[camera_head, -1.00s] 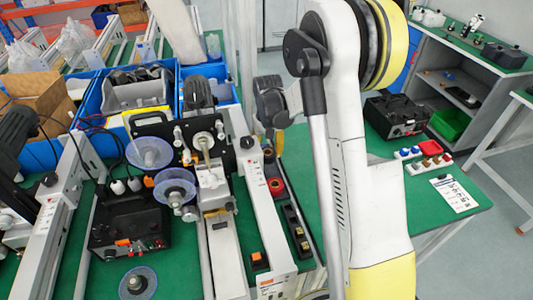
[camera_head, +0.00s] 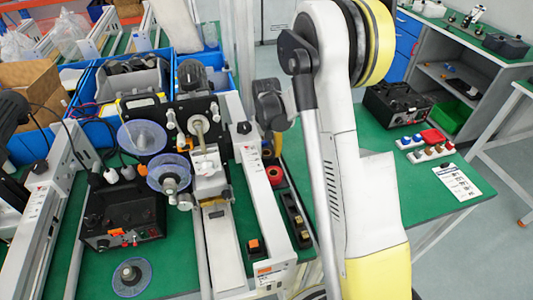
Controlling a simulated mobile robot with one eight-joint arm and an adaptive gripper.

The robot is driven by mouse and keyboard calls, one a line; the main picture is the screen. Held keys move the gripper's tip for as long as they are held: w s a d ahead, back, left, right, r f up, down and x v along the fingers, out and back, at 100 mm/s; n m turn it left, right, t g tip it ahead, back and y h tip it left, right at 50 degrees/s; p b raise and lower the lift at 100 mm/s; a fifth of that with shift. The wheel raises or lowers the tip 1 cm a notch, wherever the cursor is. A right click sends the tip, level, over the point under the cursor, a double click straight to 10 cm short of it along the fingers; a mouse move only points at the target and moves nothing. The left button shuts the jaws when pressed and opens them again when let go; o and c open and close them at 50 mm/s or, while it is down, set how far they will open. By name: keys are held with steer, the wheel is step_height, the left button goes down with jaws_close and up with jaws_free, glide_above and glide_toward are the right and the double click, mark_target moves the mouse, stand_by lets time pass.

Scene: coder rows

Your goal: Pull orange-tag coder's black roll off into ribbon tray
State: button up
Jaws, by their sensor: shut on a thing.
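A coder unit with a black plate (camera_head: 180,117) stands on the green bench left of my arm, with a bare light shaft (camera_head: 200,125) and clear blue discs (camera_head: 168,173) on its front. A dark rounded cylinder (camera_head: 190,78) sits at its top; I cannot tell whether it is the black roll. Orange parts show on the rail end (camera_head: 254,248) and on the black control box (camera_head: 117,232), so the tag is uncertain. Which container is the ribbon tray is unclear. My arm fills the right middle; a dark grey joint-like part shows beside it. No gripper fingertips can be made out.
Blue bins (camera_head: 95,117) with dark items stand behind the coder. White rails (camera_head: 262,200) run toward me on both sides. A black case (camera_head: 398,106) and small coloured parts stand right of my arm. Bare green bench shows at front left.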

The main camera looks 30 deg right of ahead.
steer(key=shift+f+b, duration=0.35)
steer(key=shift+f, duration=0.05)
steer(key=o, duration=1.1)
step_height(320, 180, up, 12)
steer(key=shift+s+d, duration=0.1)
